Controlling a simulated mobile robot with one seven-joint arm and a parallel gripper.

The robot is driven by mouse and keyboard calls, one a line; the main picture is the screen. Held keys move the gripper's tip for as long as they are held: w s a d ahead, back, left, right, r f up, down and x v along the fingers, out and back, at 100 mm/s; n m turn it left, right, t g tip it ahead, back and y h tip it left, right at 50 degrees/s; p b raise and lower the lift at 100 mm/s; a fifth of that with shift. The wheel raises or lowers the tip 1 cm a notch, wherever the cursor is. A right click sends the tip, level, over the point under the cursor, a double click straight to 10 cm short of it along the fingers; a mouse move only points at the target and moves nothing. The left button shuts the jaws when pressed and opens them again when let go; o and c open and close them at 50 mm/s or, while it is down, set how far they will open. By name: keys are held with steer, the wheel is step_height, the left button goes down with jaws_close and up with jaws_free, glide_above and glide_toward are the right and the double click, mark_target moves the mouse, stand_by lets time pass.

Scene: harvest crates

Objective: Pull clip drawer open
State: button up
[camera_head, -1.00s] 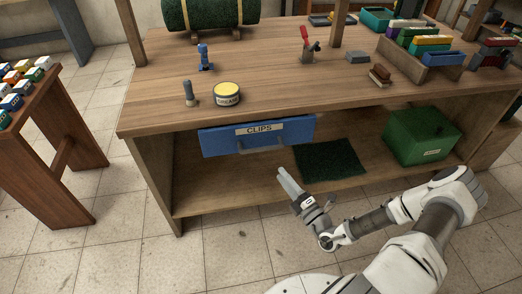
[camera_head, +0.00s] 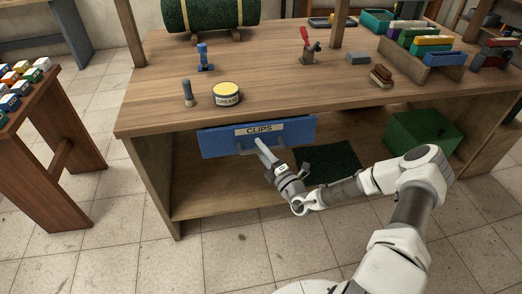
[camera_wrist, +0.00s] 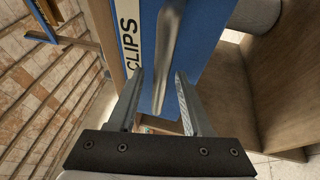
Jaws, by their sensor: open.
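The blue clip drawer (camera_head: 220,143) with a white CLIPS label hangs under the workbench top and looks shut. It also shows in the wrist view (camera_wrist: 205,25), with its metal bar handle (camera_wrist: 168,50) running down between my fingers. My gripper (camera_head: 260,143) is at the front of the drawer, by the handle. In the wrist view my gripper (camera_wrist: 160,95) is open, with one finger on each side of the handle's lower end. I cannot tell whether a finger touches the handle. In the head view my gripper hides part of the handle.
The workbench top (camera_head: 280,85) overhangs the drawer. On the lower shelf are a green box (camera_head: 420,132) at the right and a dark green mat (camera_head: 335,160). A yellow-lidded tin (camera_head: 226,92) stands above the drawer. The floor in front is clear.

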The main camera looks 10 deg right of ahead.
jaws_close()
stand_by(1.3)
